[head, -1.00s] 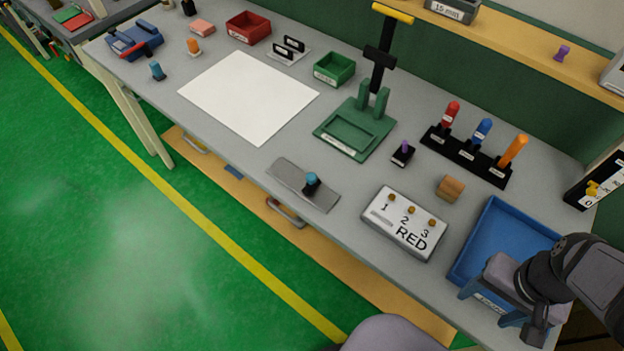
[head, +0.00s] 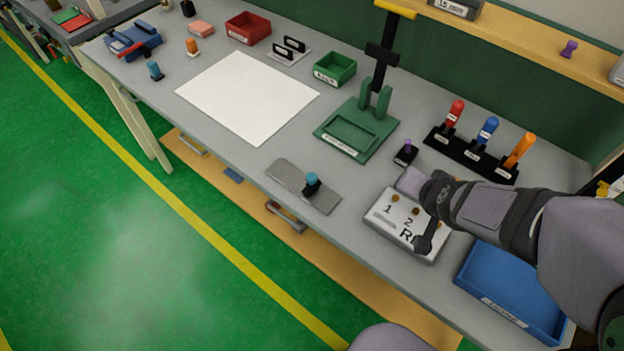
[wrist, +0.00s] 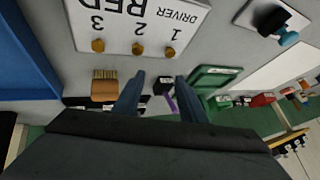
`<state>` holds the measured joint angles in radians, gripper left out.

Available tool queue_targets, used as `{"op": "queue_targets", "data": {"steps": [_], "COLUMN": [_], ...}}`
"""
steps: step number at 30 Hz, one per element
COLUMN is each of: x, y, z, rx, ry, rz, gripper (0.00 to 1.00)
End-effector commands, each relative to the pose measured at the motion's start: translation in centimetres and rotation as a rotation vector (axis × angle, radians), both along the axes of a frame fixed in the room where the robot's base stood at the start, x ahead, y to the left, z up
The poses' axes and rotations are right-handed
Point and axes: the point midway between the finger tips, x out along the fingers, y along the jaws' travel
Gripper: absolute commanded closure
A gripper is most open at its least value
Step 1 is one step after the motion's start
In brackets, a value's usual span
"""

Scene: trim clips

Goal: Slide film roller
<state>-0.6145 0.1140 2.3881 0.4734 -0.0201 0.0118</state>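A knob with a teal top and black base (head: 311,183) stands on a flat grey plate (head: 285,178) near the bench's front edge; I take it for the film roller, though no label shows. It also appears at the upper right of the wrist view (wrist: 285,35). My gripper (wrist: 160,97) is open and empty, with two blue fingers apart.
The white board (head: 385,222) marked RED lies between my gripper and the front edge. A green stand (head: 350,152), a small black holder (head: 405,156) and a tool rack (head: 470,152) stand behind. A blue tray (head: 500,290) is at right. A white sheet (head: 250,95) lies left.

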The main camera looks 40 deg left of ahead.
Motion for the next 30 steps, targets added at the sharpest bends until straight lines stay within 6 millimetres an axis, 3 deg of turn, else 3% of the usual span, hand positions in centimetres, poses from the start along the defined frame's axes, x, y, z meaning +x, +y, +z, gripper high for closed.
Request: {"op": "queue_targets", "data": {"steps": [1, 6, 9, 15, 19, 26, 30], "x": [-0.1, -1.0, -2.5, -6.1, -8.1, -9.8, -11.7], "y": [3.1, 11.6, 15.3, 19.8, 20.2, 17.6, 16.5], "z": [-0.4, 0.5, 1.1, 1.9, 1.3, -1.2, -2.3], "rx": [0.035, 0.165, 0.228, 0.316, 0.318, 0.237, 0.217], "ry": [-0.045, -0.210, -0.293, -0.420, -0.518, -0.742, -0.857], "rz": [0.016, 0.007, -0.010, -0.047, -0.044, 0.098, 0.217], "gripper": [0.62, 0.62, 0.62, 0.62, 0.62, 0.62, 0.62]}}
